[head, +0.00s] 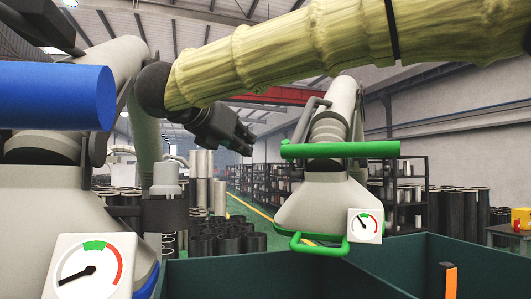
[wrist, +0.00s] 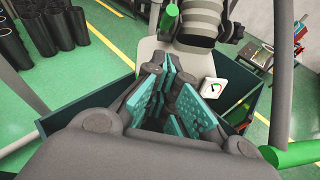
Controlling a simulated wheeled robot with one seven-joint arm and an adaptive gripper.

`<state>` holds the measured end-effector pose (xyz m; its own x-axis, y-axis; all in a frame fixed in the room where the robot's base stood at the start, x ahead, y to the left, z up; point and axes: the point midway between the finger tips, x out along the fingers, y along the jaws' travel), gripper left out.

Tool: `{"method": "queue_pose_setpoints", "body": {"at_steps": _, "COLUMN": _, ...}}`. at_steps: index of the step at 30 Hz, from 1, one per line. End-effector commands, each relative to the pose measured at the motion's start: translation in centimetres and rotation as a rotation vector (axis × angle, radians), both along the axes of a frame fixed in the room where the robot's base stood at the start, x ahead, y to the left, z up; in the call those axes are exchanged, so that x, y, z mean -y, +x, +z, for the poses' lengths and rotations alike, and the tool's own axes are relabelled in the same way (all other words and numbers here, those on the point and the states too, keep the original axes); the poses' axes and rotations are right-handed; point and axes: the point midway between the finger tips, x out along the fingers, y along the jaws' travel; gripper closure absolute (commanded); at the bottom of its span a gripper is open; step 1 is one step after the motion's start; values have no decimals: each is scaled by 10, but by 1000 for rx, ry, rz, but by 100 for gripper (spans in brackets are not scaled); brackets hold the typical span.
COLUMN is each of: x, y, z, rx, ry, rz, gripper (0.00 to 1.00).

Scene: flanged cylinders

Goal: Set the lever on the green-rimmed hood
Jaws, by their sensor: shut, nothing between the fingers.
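The green-rimmed hood (head: 318,206) hangs right of centre in the head view, a pale cone with a green rim handle (head: 305,244) and a grey duct above. A thick green bar (head: 340,150) crosses its neck; I take this as the lever, though I cannot be sure. Its round gauge (head: 365,226) has a needle pointing up-left. My gripper (head: 243,141) is shut and empty, left of the bar and apart from it in the picture. In the wrist view, my teal-padded fingers (wrist: 172,98) are together before the hood (wrist: 146,58) and its gauge (wrist: 212,88).
A second hood with a blue bar (head: 55,96) and a gauge (head: 92,270) stands close at left. Dark green bin walls (head: 250,279) lie below. A green bar end (wrist: 292,153) is close at right in the wrist view. Black cylinders (head: 228,240) stand behind.

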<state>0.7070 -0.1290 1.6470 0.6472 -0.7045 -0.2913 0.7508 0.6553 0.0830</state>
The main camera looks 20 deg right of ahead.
Motion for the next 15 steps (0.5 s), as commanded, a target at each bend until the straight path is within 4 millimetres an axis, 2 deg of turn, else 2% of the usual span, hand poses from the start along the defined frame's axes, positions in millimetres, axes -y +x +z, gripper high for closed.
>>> {"method": "queue_pose_setpoints", "body": {"at_steps": 5, "x": 8, "y": 4, "z": 1, "rx": 2, "ry": 7, "rz": -4, "gripper": 100}}
{"method": "queue_pose_setpoints", "body": {"at_steps": 15, "x": 43, "y": 39, "z": -13, "rx": 0, "ry": 4, "rz": -1, "gripper": 100}}
